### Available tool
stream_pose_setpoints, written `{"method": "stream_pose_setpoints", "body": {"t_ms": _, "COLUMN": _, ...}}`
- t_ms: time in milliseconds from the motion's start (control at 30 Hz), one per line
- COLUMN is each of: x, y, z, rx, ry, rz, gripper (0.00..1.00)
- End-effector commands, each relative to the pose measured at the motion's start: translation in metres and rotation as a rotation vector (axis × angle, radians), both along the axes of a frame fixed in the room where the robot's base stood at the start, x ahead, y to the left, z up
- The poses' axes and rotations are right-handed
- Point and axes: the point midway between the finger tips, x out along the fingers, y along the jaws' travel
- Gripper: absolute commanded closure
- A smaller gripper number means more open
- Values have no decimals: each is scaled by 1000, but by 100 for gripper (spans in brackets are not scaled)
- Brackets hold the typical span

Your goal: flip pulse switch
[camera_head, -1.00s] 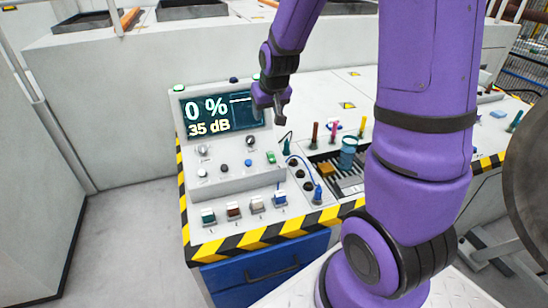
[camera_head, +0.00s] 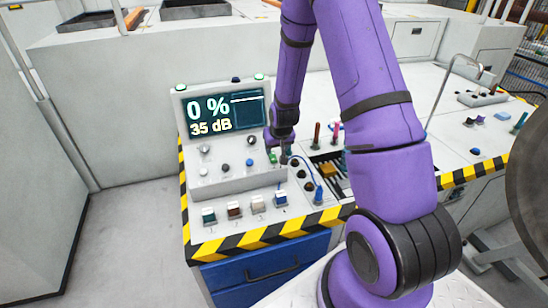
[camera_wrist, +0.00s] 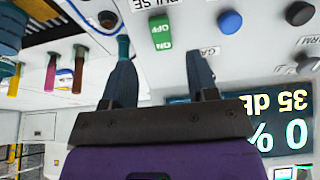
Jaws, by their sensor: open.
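The pulse switch is a small green rocker marked OFF and ON; in the wrist view the green switch (camera_wrist: 162,32) appears upside down, with the PULSE label beside it. In the head view the green switch (camera_head: 272,157) is at the right of the console's sloped face, partly beside my gripper. My gripper (camera_head: 284,160) is just right of it. In the wrist view my gripper (camera_wrist: 159,55) is open and empty, its two dark fingers pointing at the panel, with the switch showing between and beyond the tips. No contact is visible.
The display (camera_head: 224,112) reads 0 % and 35 dB. A blue knob (camera_wrist: 230,22) and a black knob (camera_wrist: 299,13) sit beside the switch. Several coloured toggles (camera_head: 257,205) line the console front. A blue cable (camera_head: 308,170) and upright tools lie to the right.

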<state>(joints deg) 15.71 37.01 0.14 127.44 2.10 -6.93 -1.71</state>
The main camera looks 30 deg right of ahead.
Motion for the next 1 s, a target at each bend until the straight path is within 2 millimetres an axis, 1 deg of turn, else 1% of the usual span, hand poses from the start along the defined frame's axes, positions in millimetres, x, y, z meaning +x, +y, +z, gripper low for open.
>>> {"method": "stream_pose_setpoints", "body": {"t_ms": 33, "x": 3, "y": -1, "z": -9, "rx": 1, "ry": 3, "rz": 0, "gripper": 47}}
{"method": "stream_pose_setpoints", "body": {"t_ms": 200, "x": 12, "y": -4, "z": -33, "rx": 1, "ry": 2, "rz": 0, "gripper": 47}}
{"method": "stream_pose_setpoints", "body": {"t_ms": 400, "x": 21, "y": -6, "z": -55, "rx": 0, "ry": 1, "rz": 0, "gripper": 47}}
{"method": "stream_pose_setpoints", "body": {"t_ms": 600, "x": 25, "y": -7, "z": -65, "rx": 0, "ry": 0, "rz": 0, "gripper": 47}}
{"method": "stream_pose_setpoints", "body": {"t_ms": 900, "x": 26, "y": -7, "z": -66, "rx": 0, "ry": 0, "rz": 0, "gripper": 47}}
{"method": "stream_pose_setpoints", "body": {"t_ms": 967, "x": 26, "y": -7, "z": -66, "rx": 0, "ry": 0, "rz": 0, "gripper": 61}}
{"method": "stream_pose_setpoints", "body": {"t_ms": 1000, "x": 26, "y": -7, "z": -66, "rx": 0, "ry": 0, "rz": 0, "gripper": 70}}
